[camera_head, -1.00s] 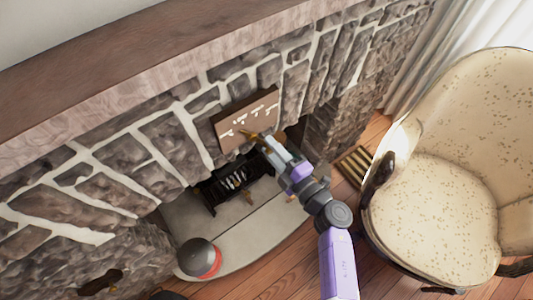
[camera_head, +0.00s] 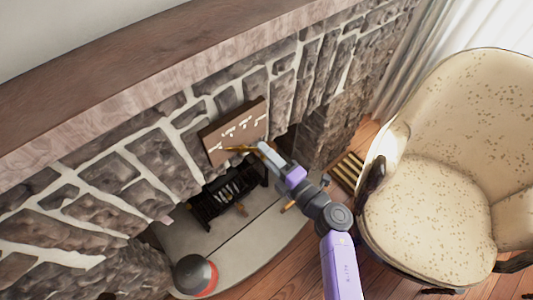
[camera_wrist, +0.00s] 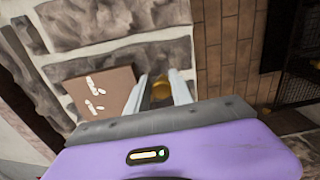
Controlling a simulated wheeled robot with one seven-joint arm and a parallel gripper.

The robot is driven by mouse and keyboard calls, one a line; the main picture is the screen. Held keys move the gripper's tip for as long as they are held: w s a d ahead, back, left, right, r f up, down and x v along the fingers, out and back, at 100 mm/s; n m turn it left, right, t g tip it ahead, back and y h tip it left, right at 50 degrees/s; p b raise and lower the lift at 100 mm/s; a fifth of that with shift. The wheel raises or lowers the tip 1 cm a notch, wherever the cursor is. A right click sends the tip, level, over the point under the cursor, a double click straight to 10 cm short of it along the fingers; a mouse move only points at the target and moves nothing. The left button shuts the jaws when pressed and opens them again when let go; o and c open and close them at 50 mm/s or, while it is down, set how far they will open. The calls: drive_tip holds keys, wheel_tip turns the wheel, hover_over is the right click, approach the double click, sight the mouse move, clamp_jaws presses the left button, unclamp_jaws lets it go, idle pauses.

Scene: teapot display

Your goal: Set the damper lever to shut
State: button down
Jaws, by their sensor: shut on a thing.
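The damper lever (camera_head: 240,149) is a thin brass bar below a brown plate (camera_head: 232,131) with white markings, on the stone fireplace front. In the head view it runs nearly level along the plate's lower edge. My gripper (camera_head: 262,148) is at the lever's right end. In the wrist view my gripper (camera_wrist: 160,90) has its two pale fingers on either side of a brass piece, which is the lever's end. It is shut on the lever. The fingers hide part of the lever. The plate's markings are too small to read.
A black grate (camera_head: 228,193) stands in the hearth opening below. A dark, red-banded round object (camera_head: 195,275) sits on the pale hearth slab (camera_head: 250,243). A cream armchair (camera_head: 435,215) stands close on the right. A wooden mantel (camera_head: 130,65) overhangs above.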

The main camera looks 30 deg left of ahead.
drive_tip(key=c, duration=1.2)
unclamp_jaws()
drive_tip(key=shift+s+a, duration=0.3)
drive_tip(key=shift+w+d, duration=0.1)
drive_tip(key=shift+d, duration=0.25)
drive_tip(key=v, duration=0.7)
drive_tip(key=shift+d+p, duration=0.2)
drive_tip(key=shift+p, duration=0.15)
